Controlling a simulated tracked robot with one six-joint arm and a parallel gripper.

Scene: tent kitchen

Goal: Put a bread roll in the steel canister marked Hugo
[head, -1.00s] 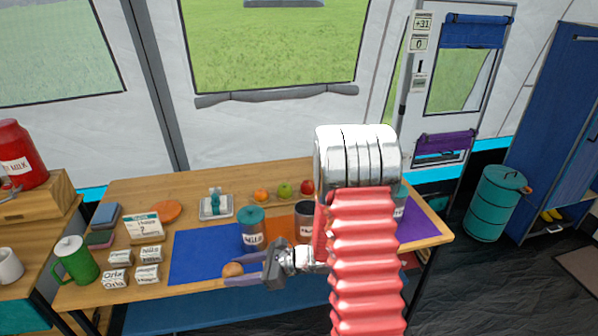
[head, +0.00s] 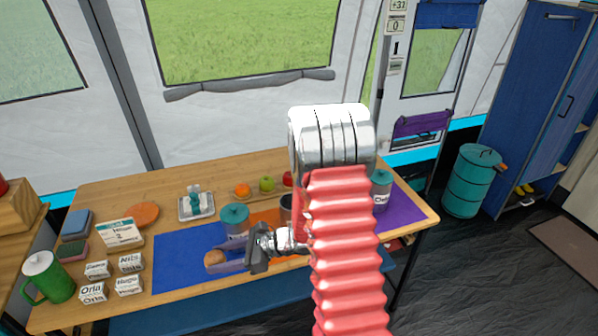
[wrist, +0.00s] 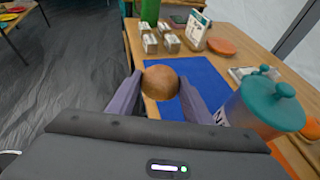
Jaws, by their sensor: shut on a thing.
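My gripper (head: 222,261) is shut on a bread roll (head: 212,258), held over the front of the blue mat (head: 180,266). In the wrist view the roll (wrist: 160,82) sits between the two fingertips. A teal-lidded canister (head: 235,221) stands on the blue mat just behind my gripper; its label is hidden in the head view. A second canister (head: 286,210) by the orange mat has a dark top without a teal lid and is mostly hidden by my arm. A third, teal-lidded canister (head: 381,191) stands on the purple mat (head: 404,209). I cannot read Hugo on any label.
Several labelled blocks (head: 128,285) and a green mug (head: 46,277) stand at the table's left. The teal-lidded canister stands close to my gripper's right in the wrist view.

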